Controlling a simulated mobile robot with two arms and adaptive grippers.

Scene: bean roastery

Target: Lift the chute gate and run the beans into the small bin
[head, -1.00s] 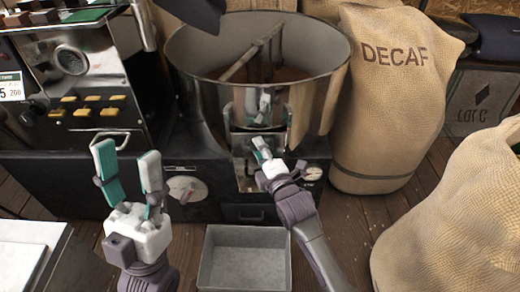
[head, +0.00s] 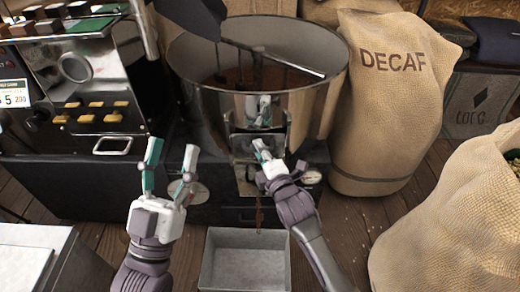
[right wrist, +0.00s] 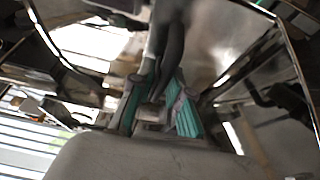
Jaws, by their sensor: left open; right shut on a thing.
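The steel cooling drum (head: 180,85) holds brown beans (head: 265,76). The chute gate (head: 243,144) is on its front, mostly hidden by my right gripper (head: 262,152). That gripper is shut on the gate; in the right wrist view its teal-padded fingers (right wrist: 155,112) close around a dark part. A thin brown stream of beans (head: 258,214) falls from below the chute towards the small bin (head: 220,252). The bin is a grey open box on the floor below; its visible floor looks bare. My left gripper (head: 172,165) is open and empty, left of the chute.
The roaster's control panel (head: 105,85) stands at left. A sack marked DECAF (head: 385,110) stands right of the drum, and another full sack (head: 450,220) is at front right. A dark stirring arm (head: 265,55) crosses the drum. Wooden floor shows between bin and sacks.

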